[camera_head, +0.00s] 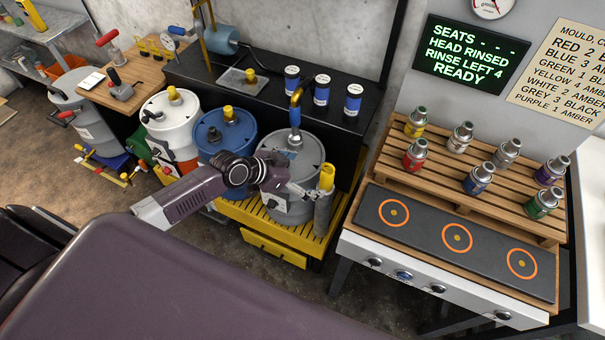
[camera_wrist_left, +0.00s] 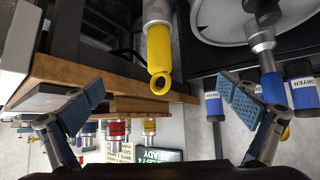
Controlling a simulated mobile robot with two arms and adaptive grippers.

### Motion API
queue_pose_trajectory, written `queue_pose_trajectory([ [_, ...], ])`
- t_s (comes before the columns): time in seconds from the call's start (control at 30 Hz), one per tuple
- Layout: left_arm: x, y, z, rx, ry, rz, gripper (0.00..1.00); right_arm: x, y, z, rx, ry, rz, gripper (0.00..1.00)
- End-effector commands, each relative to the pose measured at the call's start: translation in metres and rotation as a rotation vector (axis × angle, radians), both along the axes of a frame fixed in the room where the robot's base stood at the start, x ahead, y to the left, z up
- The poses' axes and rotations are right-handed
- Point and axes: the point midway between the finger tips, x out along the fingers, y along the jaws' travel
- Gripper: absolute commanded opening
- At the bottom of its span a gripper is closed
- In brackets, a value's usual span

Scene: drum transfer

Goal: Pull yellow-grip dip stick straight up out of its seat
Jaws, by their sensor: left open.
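The yellow-grip dip stick (camera_head: 327,178) stands upright at the right front of the grey drum, its yellow grip rising from a grey tubular seat (camera_head: 322,213). In the left wrist view the yellow grip (camera_wrist_left: 159,50), with a ring at its end, is ahead of the fingers and in the gap between them. My left gripper (camera_head: 307,190) is open and just left of the dip stick in the head view. In the left wrist view its two blue-padded fingers (camera_wrist_left: 166,103) are spread wide with nothing between the pads. My right gripper is not in view.
A grey drum (camera_head: 285,150) with a blue-handled fitting (camera_head: 296,105) stands on a yellow slatted pallet (camera_head: 272,228) beside my left arm. Blue and white drums stand farther left. A bench with a wooden rack (camera_head: 440,175) of several small bottles stands on the right.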

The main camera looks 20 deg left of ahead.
Motion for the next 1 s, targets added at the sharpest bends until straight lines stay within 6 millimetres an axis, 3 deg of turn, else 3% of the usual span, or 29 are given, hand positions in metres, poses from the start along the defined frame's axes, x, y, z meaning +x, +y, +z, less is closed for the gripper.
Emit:
queue_pose_trajectory([
  [0.1, 0.012, -0.009, -0.017, -0.002, -0.001, 0.001, 1.0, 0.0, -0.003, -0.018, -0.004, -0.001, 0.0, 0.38],
  [0.5, 0.047, -0.033, -0.053, 0.001, -0.002, 0.0, 1.0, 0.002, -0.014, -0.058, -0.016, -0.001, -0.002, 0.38],
  [1.0, 0.058, -0.041, -0.06, 0.0, 0.0, 0.001, 1.0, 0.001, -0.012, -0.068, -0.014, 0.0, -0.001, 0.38],
])
